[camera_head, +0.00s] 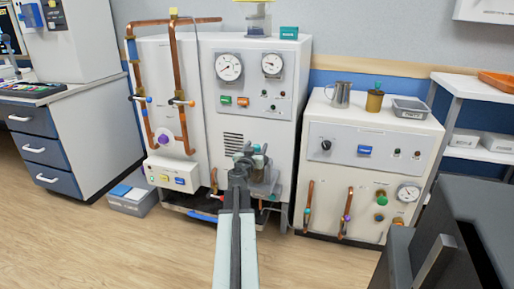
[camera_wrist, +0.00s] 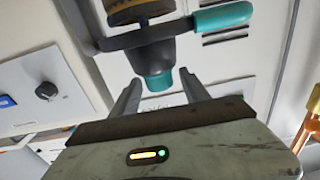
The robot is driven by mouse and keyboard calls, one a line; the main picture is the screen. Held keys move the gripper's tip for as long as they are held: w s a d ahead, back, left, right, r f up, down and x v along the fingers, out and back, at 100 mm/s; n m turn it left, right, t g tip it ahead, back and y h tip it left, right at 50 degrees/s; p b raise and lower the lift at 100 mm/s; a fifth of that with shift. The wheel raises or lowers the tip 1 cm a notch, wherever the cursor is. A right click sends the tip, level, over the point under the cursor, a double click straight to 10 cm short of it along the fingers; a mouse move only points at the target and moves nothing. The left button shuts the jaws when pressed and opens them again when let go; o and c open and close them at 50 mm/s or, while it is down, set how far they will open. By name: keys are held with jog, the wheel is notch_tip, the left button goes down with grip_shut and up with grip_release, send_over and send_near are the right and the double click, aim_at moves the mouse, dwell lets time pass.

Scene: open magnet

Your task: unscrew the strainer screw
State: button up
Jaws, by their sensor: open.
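In the wrist view a dark grey fitting has a teal cap (camera_wrist: 158,81) on its end, which I take to be the strainer screw. Its teal top also shows in the head view (camera_head: 257,148), in front of the white cabinet. My gripper (camera_wrist: 159,77) is open, with one finger on each side of the teal cap. A gap shows between the cap and each finger. In the head view my gripper (camera_head: 243,157) is beside the fitting and partly covers it. How deep the cap sits between the fingers I cannot tell.
A teal handle (camera_wrist: 222,17) sticks out sideways from close by the fitting. A white cabinet with two gauges (camera_head: 229,67) stands behind. A lower cabinet (camera_head: 345,150) with copper pipes is to the right. Open wooden floor (camera_head: 150,240) lies in front.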

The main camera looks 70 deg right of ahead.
jog(key=shift+d, duration=0.2)
grip_shut()
